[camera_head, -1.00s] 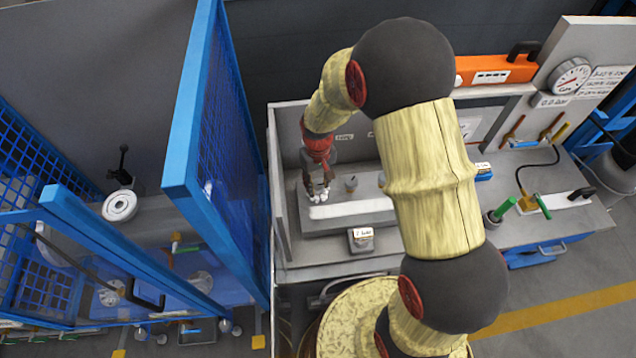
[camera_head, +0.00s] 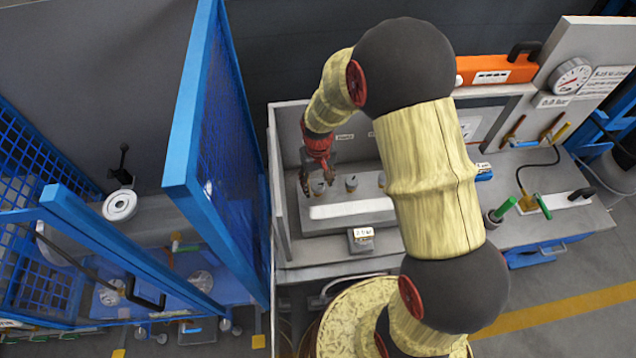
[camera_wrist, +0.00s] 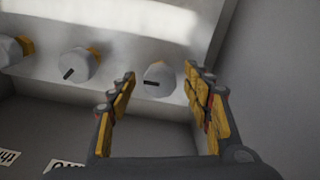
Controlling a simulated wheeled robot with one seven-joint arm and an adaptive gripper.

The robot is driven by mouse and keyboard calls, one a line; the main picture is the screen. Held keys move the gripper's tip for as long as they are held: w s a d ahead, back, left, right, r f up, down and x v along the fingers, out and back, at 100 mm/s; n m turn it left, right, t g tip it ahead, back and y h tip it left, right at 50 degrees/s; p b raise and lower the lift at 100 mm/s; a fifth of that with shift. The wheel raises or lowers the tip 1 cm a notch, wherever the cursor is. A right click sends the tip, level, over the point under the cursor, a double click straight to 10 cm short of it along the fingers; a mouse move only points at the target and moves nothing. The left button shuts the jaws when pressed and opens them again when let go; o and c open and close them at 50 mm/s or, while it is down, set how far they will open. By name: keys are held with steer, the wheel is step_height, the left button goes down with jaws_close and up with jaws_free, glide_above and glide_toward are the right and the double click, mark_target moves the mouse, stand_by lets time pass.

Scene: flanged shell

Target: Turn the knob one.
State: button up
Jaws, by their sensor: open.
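A row of pale grey knobs stands on a light panel. In the wrist view, the nearest knob (camera_wrist: 158,78) has a dark pointer line lying nearly level. My gripper (camera_wrist: 160,82), with yellow-padded fingers, is open, one finger on each side of this knob, with gaps visible. In the head view, my gripper (camera_head: 318,182) is at the left end of the row, around the leftmost knob (camera_head: 319,187). Which knob is number one cannot be read.
The second knob (camera_wrist: 78,65), with a slanted pointer, and a third knob (camera_wrist: 10,50) stand beside it. A side wall (camera_head: 281,190) rises close to the left of my gripper. A small labelled box (camera_head: 361,239) sits in front of the panel. A blue mesh fence (camera_head: 225,150) stands farther left.

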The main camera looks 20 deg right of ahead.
mark_target(318, 186)
step_height(318, 186, up, 12)
stand_by(0.7)
stand_by(0.4)
steer(key=s+r+t+b, duration=0.2)
steer(key=s+r+b, duration=0.2)
steer(key=s, duration=0.6)
steer(key=s+r+t+b, duration=0.3)
steer(key=s+r+b, duration=0.2)
steer(key=s+r, duration=0.3)
steer(key=s, duration=0.3)
steer(key=shift+s+m+t, duration=0.3)
